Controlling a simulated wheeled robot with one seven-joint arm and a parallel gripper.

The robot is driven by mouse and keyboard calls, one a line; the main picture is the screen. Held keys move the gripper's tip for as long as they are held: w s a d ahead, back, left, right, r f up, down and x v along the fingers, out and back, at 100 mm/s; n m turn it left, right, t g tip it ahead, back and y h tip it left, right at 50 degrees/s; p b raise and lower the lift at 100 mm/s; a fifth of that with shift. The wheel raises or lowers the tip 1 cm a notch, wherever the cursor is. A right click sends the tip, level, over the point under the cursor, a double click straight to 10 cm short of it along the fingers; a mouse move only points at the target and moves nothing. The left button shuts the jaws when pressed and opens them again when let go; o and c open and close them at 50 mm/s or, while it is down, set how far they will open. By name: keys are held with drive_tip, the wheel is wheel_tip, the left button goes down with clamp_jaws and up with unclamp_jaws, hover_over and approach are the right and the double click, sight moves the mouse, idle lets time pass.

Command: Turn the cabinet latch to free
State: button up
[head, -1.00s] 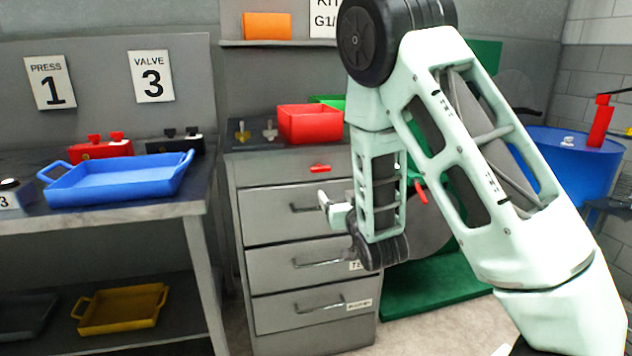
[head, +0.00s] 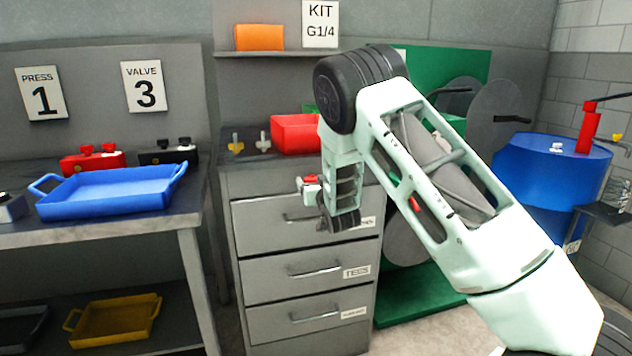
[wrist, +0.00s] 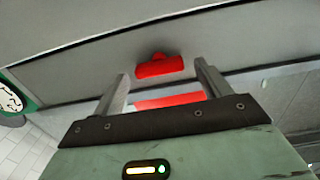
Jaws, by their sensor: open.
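The red cabinet latch (head: 311,180) is on the front strip of the grey drawer cabinet (head: 245,182), above the top drawer, and is partly hidden by my gripper. My gripper (head: 303,187) is at the latch's height, close in front of it. In the wrist view the latch (wrist: 160,67) lies ahead, between the two fingers of my gripper (wrist: 161,80). The fingers are open, one on each side, with a gap to the red part. A second red strip (wrist: 168,101) shows lower between the fingers; I cannot tell whether it belongs to the latch.
A red bin (head: 295,134) and small valve-like fittings stand on the cabinet top. A workbench (head: 150,228) with a blue tray (head: 112,192) is at left. A blue drum (head: 550,185) is at right. A green panel (head: 440,90) stands behind my arm.

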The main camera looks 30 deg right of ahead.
drive_tip(key=shift+w, duration=0.2)
drive_tip(key=c, duration=1)
